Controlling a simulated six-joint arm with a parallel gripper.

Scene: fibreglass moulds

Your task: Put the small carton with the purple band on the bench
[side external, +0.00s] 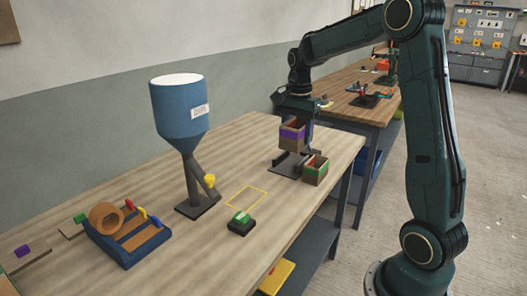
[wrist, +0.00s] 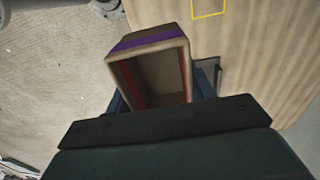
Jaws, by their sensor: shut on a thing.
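The small carton with the purple band (side external: 290,136) is a brown open-topped box, upright, at the right end of the bench (side external: 225,215). My gripper (side external: 298,121) is above and around it, shut on it. In the wrist view the carton (wrist: 148,42) sits between the fingers of my gripper (wrist: 160,98), with its purple band on the far side and its inside empty. The carton is over a dark stand (side external: 287,166); I cannot tell whether it touches it.
A second carton with a green band (side external: 315,172) stands close by at the right. A yellow outlined rectangle (side external: 247,196) on the bench is empty. A dark block with a green button (side external: 241,222), a blue hopper (side external: 180,110) and a blue tape dispenser (side external: 127,240) stand further left.

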